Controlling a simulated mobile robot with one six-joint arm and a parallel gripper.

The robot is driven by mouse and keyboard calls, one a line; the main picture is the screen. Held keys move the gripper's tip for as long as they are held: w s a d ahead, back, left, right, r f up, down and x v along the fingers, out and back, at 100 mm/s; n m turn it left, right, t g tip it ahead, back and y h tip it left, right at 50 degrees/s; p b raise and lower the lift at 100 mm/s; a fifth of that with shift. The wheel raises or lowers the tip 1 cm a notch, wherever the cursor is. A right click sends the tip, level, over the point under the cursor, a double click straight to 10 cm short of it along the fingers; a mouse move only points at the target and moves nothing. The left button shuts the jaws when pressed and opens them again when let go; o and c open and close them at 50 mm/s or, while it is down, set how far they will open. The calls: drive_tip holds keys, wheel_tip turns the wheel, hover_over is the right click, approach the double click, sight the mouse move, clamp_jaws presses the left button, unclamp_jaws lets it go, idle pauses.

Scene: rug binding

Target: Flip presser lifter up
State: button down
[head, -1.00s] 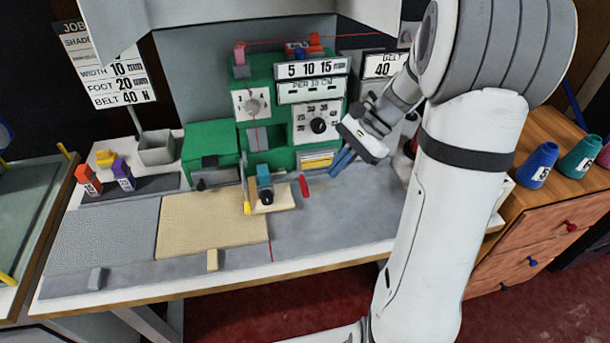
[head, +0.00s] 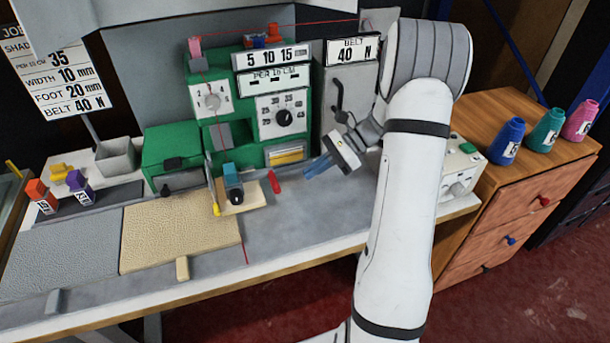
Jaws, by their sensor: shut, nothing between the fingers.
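A small red lever (head: 274,181), which looks like the presser lifter, stands at the lower front of the green sewing machine (head: 183,143), just right of the presser foot block (head: 233,180). It leans slightly, with its upper end to the left. My gripper (head: 308,174) is to the right of the red lever, with its blue fingers together and pointing left and a little down. A gap shows between the fingertips and the lever. Nothing is held. The lever's pivot is too small to make out.
A beige rug piece (head: 178,232) lies on the grey table at the left of the foot. A grey panel (head: 350,100) with a dark lever stands behind my gripper. Thread cones (head: 507,142) stand on the wooden cabinet at right.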

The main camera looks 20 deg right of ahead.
sight(278, 185)
drive_tip(key=x, duration=0.8)
drive_tip(key=shift+a+f, duration=0.15)
drive_tip(key=shift+a, duration=0.05)
drive_tip(key=shift+r+p, duration=1.05)
drive_tip(key=shift+r, duration=0.55)
drive_tip(key=shift+f, duration=0.1)
drive_tip(key=shift+d, duration=0.1)
drive_tip(key=shift+w+d+r+p, duration=0.1)
drive_tip(key=shift+d+r+p, duration=0.15)
drive_tip(key=shift+r+p, duration=0.1)
drive_tip(key=p+v, duration=0.4)
drive_tip(key=v, duration=0.5)
drive_tip(key=shift+d+f+p, duration=0.15)
drive_tip(key=shift+d+p, duration=0.05)
drive_tip(key=shift+p, duration=0.1)
